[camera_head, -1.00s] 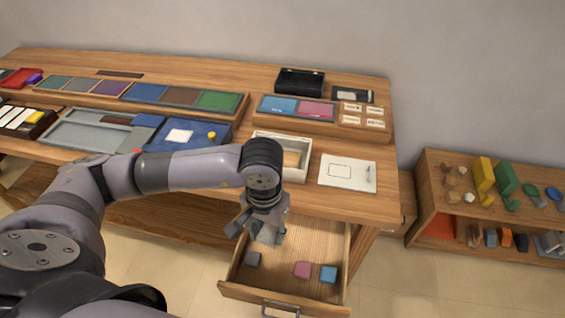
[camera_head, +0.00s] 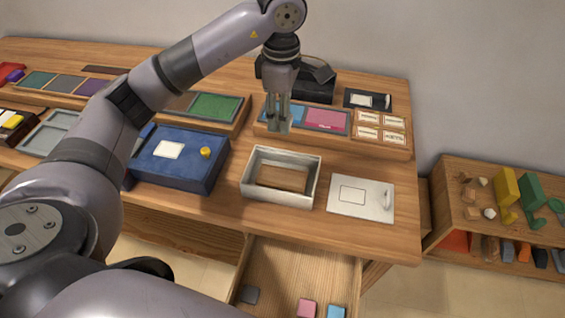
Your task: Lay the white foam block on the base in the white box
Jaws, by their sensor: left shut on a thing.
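The white box (camera_head: 248,178) stands open on the table, with a brown wooden base (camera_head: 282,177) lying inside it. My left gripper (camera_head: 278,126) points down above the far side of the box, in front of the card tray. It is shut on a small pale block, which fits the white foam block; the fingers hide most of it. The held block is apart from the box. My right gripper is not in view.
A white lid-like panel (camera_head: 360,198) with a handle lies right of the box. A blue case (camera_head: 180,172) with a yellow knob stands left. Behind is a wooden tray (camera_head: 345,142) with coloured cards. The open drawer (camera_head: 292,265) below holds grey, pink and blue blocks.

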